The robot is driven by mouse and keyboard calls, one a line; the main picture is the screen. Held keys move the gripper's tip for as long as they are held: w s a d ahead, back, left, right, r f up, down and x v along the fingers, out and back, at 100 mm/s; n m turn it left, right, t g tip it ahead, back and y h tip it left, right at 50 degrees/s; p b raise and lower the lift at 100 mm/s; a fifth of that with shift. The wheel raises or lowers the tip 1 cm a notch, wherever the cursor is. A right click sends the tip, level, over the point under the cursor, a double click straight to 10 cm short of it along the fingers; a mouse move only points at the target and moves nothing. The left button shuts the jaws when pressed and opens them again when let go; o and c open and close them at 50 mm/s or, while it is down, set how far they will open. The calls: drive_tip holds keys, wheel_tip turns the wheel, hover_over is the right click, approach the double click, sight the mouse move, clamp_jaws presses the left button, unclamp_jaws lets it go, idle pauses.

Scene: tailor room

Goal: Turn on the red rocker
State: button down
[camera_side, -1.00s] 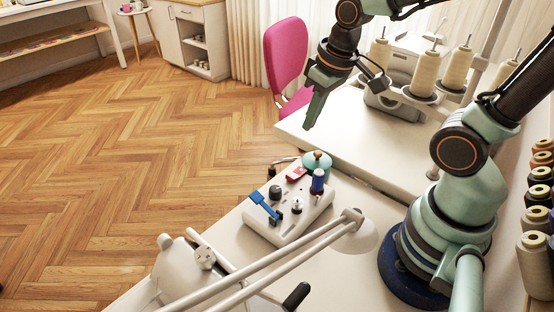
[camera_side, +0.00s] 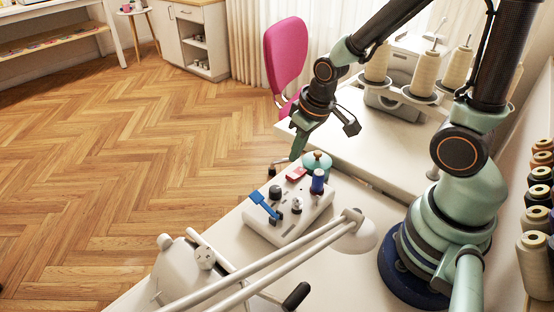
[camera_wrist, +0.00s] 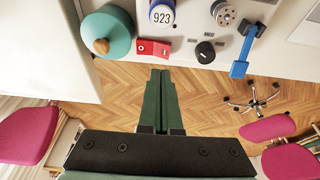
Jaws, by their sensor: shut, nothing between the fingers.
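The red rocker (camera_side: 296,174) sits near the far end of the white control box (camera_side: 289,223), beside a teal round pot with a brown knob. In the wrist view the red rocker (camera_wrist: 152,48) lies just beyond my fingertips, with a small light mark on its face. My gripper (camera_side: 294,158) is shut and empty, pointing down just above and beyond the rocker. In the wrist view my gripper (camera_wrist: 160,72) shows two green fingers together, apart from the rocker. Which way the rocker is tipped is not clear.
A teal pot (camera_side: 317,163) and a blue cylinder (camera_side: 318,181) stand close to the rocker. The box also carries a blue lever (camera_side: 263,204) and a black knob (camera_side: 275,192). A lamp (camera_side: 350,232) reaches over the front. Floor shows beyond the box.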

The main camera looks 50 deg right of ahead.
sight(290, 175)
drive_tip(key=shift+a+f, duration=0.15)
drive_tip(key=shift+f, duration=0.9)
drive_tip(key=shift+a+f, duration=0.15)
drive_tip(key=shift+f, duration=0.9)
drive_tip(key=shift+f, duration=0.1)
drive_tip(key=shift+a+f, duration=0.2)
drive_tip(key=shift+f, duration=0.1)
drive_tip(key=shift+d+r, duration=0.1)
drive_tip(key=shift+d, duration=0.05)
drive_tip(key=shift+d+r, duration=0.25)
drive_tip(key=shift+d, duration=0.35)
